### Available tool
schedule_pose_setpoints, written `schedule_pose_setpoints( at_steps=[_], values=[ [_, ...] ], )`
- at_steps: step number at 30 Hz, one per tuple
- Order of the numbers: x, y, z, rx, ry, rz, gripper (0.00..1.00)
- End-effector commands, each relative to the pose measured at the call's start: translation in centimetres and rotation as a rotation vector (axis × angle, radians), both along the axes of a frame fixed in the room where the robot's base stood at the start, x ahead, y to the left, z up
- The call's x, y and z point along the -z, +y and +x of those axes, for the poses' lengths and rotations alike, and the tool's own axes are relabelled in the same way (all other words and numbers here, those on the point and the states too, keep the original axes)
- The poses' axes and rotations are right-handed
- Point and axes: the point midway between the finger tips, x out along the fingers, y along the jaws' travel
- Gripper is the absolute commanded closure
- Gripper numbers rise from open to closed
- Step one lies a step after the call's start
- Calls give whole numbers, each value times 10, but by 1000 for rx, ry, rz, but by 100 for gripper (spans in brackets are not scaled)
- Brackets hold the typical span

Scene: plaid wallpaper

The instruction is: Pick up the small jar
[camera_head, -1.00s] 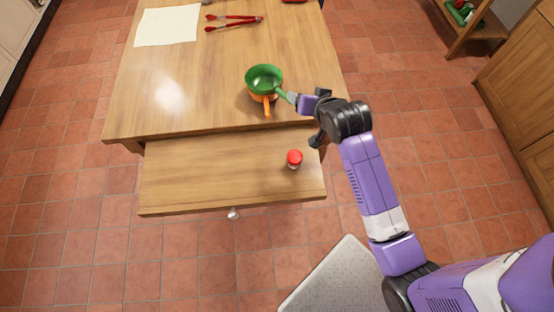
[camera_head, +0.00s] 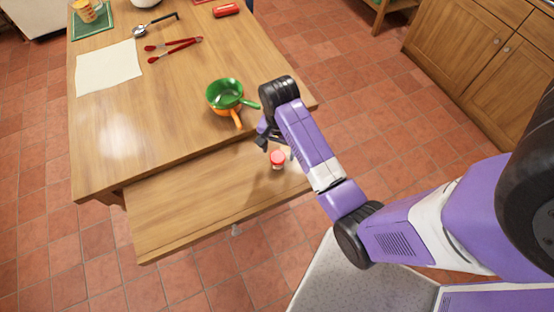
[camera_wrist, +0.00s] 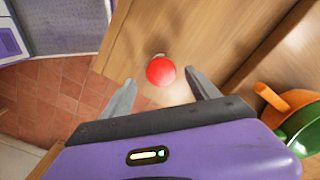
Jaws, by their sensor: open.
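The small jar (camera_head: 277,160) has a red lid and stands upright on the pulled-out drawer board (camera_head: 190,205) in the head view. In the wrist view its round red lid (camera_wrist: 160,71) shows from above, just ahead of and between the two fingers. My gripper (camera_wrist: 163,92) is open and empty, with a grey finger on each side of the lid. In the head view my gripper (camera_head: 264,140) is close to the jar, on its far side and a little to the left. I cannot tell the height gap between fingers and jar.
A green pan (camera_head: 224,94) rests on an orange pan (camera_head: 237,119) on the table (camera_head: 150,140), near my arm. Red tongs (camera_head: 174,49), a paper sheet (camera_head: 108,68) and a red item (camera_head: 226,10) lie farther back. The board's left part is clear.

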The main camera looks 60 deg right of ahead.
Motion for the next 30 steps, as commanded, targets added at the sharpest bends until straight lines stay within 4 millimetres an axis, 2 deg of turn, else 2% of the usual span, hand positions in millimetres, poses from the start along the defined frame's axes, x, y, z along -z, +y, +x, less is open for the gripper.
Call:
schedule_pose_setpoints(
  at_steps=[9, 19, 27, 30],
  values=[
    [41, 4, 2, -2, 1, 1, 30],
    [48, 4, 2, -2, -2, -1, 30],
    [48, 4, 2, -2, -2, -1, 83],
    [48, 4, 2, -2, -2, -1, 100]
  ],
)
